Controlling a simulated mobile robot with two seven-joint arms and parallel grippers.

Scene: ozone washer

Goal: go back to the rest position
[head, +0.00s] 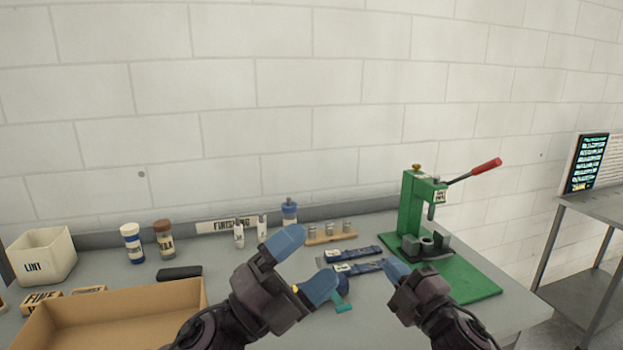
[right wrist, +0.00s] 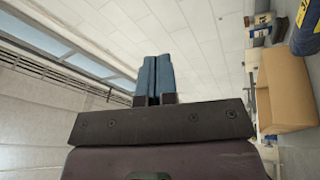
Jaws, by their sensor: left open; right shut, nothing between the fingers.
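My left gripper (head: 306,264) is in the lower middle of the head view, with its two blue fingers spread apart and nothing between them. It is above the grey table, in front of the blue tools. My right gripper (head: 396,271) is to its right, in front of the green press, with its blue fingers together. In the right wrist view the right gripper (right wrist: 153,80) shows its two fingers pressed side by side with nothing held. The wall and ceiling fill the space behind them there.
A cardboard box (head: 110,303) is at the table's lower left; it also shows in the right wrist view (right wrist: 283,92). A green press (head: 411,205) with a red handle stands at the right. Blue tools (head: 352,253), bottles (head: 132,242) and a LINT bin (head: 42,256) are along the back.

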